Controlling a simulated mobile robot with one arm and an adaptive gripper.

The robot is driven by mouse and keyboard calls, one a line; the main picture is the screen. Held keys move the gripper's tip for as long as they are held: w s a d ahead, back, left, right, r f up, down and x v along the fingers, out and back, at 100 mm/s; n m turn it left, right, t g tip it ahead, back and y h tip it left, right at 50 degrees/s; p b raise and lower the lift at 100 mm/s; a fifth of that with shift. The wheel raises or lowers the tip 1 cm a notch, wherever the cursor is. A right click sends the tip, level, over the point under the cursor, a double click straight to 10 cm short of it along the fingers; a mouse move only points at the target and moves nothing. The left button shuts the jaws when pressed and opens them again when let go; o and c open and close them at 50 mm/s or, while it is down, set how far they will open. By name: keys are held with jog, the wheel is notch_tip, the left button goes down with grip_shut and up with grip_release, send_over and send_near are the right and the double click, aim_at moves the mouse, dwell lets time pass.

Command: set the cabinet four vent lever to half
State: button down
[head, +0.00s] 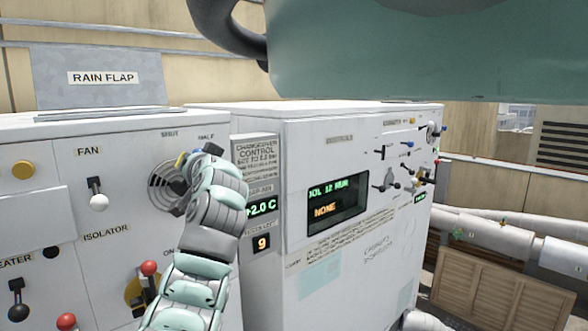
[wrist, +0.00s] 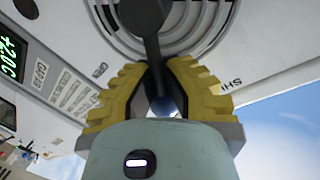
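The vent lever is on the front of the left white cabinet (head: 110,200). In the head view its round slotted dial (head: 163,185) lies below the labels SHUT (head: 170,134) and HALF (head: 206,137), partly hidden by my gripper (head: 196,158). In the wrist view the dark lever (wrist: 153,50) runs from its hub to a blue knob (wrist: 163,106). The yellow fingers of my gripper (wrist: 157,72) close around it, tips at the shaft and knob between them. The lever points between the SHUT label (wrist: 229,86) and a small label on the other side. I see no cabinet number.
A second white cabinet (head: 360,190) with a screen stands to the right. Pipes (head: 500,235) run at the far right. A green-grey shape covers the top.

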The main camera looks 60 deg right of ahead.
jog(key=shift+s+d+r, duration=0.25)
jog(key=shift+d+r, duration=0.05)
jog(key=shift+r, duration=0.15)
jog(key=c, duration=1.3)
grip_release()
jog(key=o, duration=0.5)
jog(key=shift+w+f, duration=0.15)
jog(key=shift+f, duration=0.05)
jog(key=shift+o, duration=0.2)
jog(key=shift+a, duration=0.1)
jog(key=v, duration=1.2)
